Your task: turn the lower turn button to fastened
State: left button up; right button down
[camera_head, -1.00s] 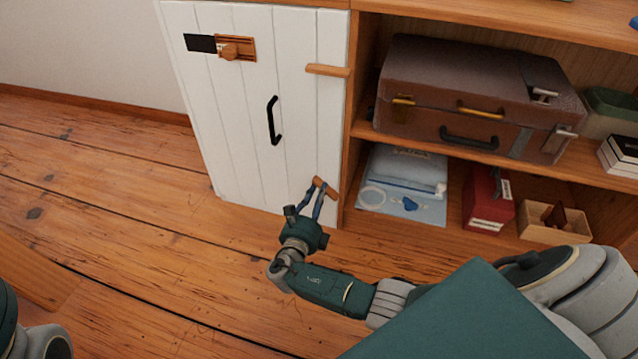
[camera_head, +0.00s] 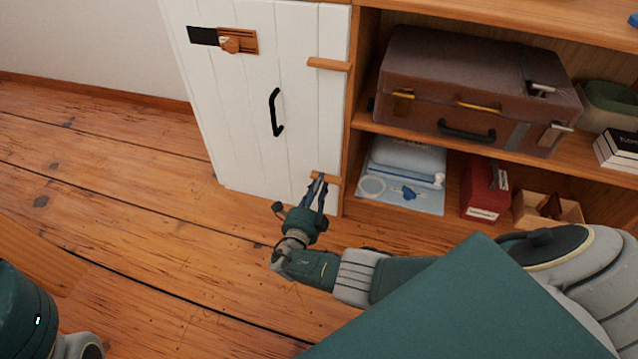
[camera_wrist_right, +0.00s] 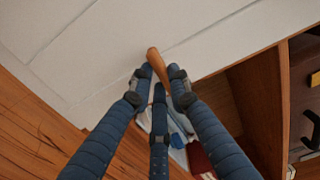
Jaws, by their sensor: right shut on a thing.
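The lower turn button (camera_head: 332,178) is a short wooden bar low on the right side of the white plank door (camera_head: 245,120). In the head view it lies nearly level, much like the upper turn button (camera_head: 329,64), and its left end is partly hidden by my fingers. My right gripper (camera_head: 319,183) is shut on it. In the right wrist view the fingertips (camera_wrist_right: 160,75) close around the button (camera_wrist_right: 158,66), which stands out between them at a slant. My left gripper is out of view; only part of the left arm shows at lower left.
The door has a black handle (camera_head: 276,112) and a wooden slide latch (camera_head: 237,41). At right, open shelves hold a brown suitcase (camera_head: 475,90), a red box (camera_head: 487,190) and a wooden tray (camera_head: 546,212). The plank floor (camera_head: 130,190) before the door is clear.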

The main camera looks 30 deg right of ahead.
jog(key=shift+w+d, duration=0.1)
dwell(0.4)
jog(key=c, duration=1.6)
grip_release()
jog(key=shift+c, duration=0.2)
jog(key=v, duration=1.2)
